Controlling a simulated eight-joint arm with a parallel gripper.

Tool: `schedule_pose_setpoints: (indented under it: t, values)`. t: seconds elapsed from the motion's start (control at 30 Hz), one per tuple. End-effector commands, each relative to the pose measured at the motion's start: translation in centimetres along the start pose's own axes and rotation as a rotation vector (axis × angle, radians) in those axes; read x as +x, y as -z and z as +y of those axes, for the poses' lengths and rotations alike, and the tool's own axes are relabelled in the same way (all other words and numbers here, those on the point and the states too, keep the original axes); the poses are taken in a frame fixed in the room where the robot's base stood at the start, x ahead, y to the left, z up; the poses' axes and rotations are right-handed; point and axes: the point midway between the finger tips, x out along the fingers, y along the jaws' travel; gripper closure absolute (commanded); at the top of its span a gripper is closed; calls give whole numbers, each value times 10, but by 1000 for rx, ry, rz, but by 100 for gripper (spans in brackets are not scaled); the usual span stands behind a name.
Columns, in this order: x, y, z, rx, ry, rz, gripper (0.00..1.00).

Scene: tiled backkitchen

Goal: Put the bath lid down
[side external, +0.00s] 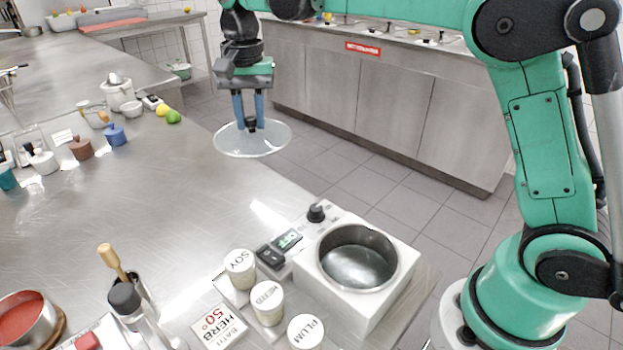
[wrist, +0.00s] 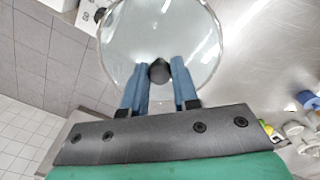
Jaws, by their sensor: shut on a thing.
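The bath lid (side external: 270,140) is a round, clear glass disc with a dark knob in its middle. My gripper (side external: 250,123) is shut on that knob and holds the lid up in the air, roughly level, past the table's edge in the side view. In the wrist view the lid (wrist: 190,30) lies beyond the blue fingers of my gripper (wrist: 159,75), with the black knob between their tips. The bath (side external: 357,262) is a white box with a round, open metal basin, at the lower right of the side view, apart from the lid.
Cups marked SOY (side external: 240,268), HERB (side external: 267,302) and PLUM (side external: 305,331) stand left of the bath. A sign (side external: 218,325) reads "HERB 50° BATH". The steel table's middle (side external: 170,210) is clear.

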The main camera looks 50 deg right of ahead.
Motion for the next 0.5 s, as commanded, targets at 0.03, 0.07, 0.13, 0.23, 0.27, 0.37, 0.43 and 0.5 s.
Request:
schedule_pose_setpoints:
  t: [0.03,0.07,0.13,0.23,0.27,0.37,0.43,0.5]
  values:
    - [13,0,0,0,0,0,100]
    - [21,0,0,0,0,0,100]
    - [39,0,0,0,0,0,100]
    - [66,0,0,0,0,0,100]
    - [74,0,0,0,0,0,100]
    - [98,0,0,0,0,0,100]
    - [110,-1,1,0,0,0,100]
    - [119,0,1,0,0,0,100]
